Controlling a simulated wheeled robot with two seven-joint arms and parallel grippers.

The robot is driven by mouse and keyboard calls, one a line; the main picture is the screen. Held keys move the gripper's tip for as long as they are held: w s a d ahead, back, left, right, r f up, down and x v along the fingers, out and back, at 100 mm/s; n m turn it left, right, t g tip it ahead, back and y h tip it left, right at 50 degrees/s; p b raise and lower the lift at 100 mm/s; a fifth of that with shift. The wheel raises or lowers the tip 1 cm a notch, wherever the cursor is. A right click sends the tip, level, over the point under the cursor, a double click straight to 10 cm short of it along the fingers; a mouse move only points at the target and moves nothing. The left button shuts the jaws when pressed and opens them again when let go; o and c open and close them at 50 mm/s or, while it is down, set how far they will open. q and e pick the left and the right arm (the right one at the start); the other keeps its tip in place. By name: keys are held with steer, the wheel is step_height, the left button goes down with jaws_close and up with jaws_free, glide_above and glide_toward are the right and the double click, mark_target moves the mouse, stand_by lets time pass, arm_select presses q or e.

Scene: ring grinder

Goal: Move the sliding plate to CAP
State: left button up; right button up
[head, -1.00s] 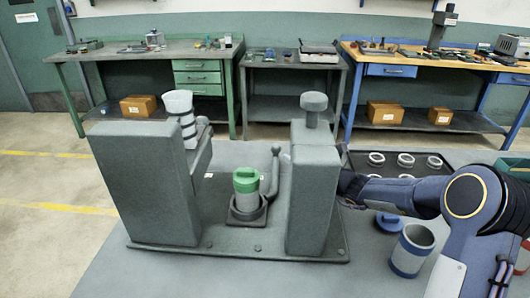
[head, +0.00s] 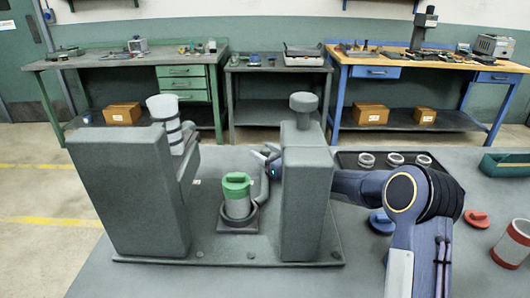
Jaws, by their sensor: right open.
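The grey machine has a large left block (head: 130,190) and a right post (head: 308,205) with a round knob (head: 303,102) on top. Between them, the small square sliding plate (head: 222,228) lies on the base plate (head: 180,257). A grey cup with a green lid (head: 237,186) stands upright in the ring on the plate. My right gripper (head: 271,160) is open. Its fingertips show just left of the right post, behind the cup, near the plate's upright handle. The handle is mostly hidden, so contact cannot be told. My left gripper is out of view. No CAP marking is readable.
A white-topped stack (head: 164,107) sits on the left block's far side. A black tray with several white rings (head: 347,160), a blue lid (head: 381,222), a red lid (head: 476,218) and a red-banded cup (head: 514,243) lie to the right. Workbenches stand behind.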

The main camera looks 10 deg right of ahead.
jaws_close()
steer(key=s+d, duration=0.1)
steer(key=d, duration=0.3)
steer(key=d+p, duration=0.1)
steer(key=d, duration=0.3)
steer(key=s+d+p, duration=0.1)
steer(key=d, duration=0.4)
steer(key=shift+s+r, duration=0.1)
steer(key=shift+s, duration=0.25)
steer(key=shift+d, duration=0.4)
jaws_free()
steer(key=shift+s+d, duration=0.1)
